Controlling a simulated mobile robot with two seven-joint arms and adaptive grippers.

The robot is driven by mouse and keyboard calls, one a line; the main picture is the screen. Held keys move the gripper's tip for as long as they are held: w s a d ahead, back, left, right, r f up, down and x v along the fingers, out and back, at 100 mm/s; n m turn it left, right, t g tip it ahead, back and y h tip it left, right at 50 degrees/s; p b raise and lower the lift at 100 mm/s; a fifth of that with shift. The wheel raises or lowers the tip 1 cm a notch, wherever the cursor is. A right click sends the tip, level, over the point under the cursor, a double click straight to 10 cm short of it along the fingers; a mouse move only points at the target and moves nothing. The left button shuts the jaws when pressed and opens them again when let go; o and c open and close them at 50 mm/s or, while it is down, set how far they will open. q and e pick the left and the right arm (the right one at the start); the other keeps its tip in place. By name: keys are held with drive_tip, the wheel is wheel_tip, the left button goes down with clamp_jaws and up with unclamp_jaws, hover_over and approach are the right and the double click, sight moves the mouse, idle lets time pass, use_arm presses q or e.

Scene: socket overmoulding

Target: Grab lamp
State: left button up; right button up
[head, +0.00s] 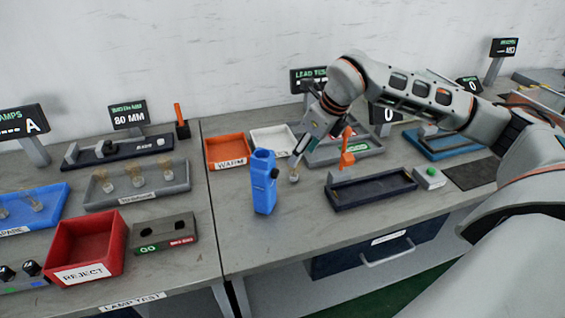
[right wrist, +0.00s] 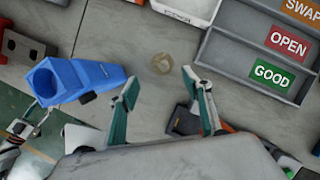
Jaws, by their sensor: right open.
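A small clear lamp (head: 294,174) stands on the grey bench just right of a blue bottle-shaped container. In the right wrist view the lamp (right wrist: 161,63) shows just beyond and between the fingertips. My right gripper (head: 299,156) is open and points down close to the lamp; in the right wrist view its two fingers (right wrist: 160,82) are spread with nothing between them. Whether a finger touches the lamp cannot be told. Other lamps (head: 135,174) stand in a grey tray on the left bench. My left gripper is not in view.
The blue container (head: 263,182) stands close to the left of the gripper. Behind are an orange WARM bin (head: 228,149) and a white bin (head: 272,139). A dark tray (head: 372,190) lies to the right. A red REJECT bin (head: 101,245) stands at left. Bench in front is clear.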

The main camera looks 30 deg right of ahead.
drive_tip(key=x, duration=0.3)
drive_tip(key=w+x, duration=0.1)
drive_tip(key=x, duration=0.3)
drive_tip(key=shift+w+d+f, duration=0.1)
drive_tip(key=shift+d, duration=0.05)
drive_tip(key=c, duration=1.1)
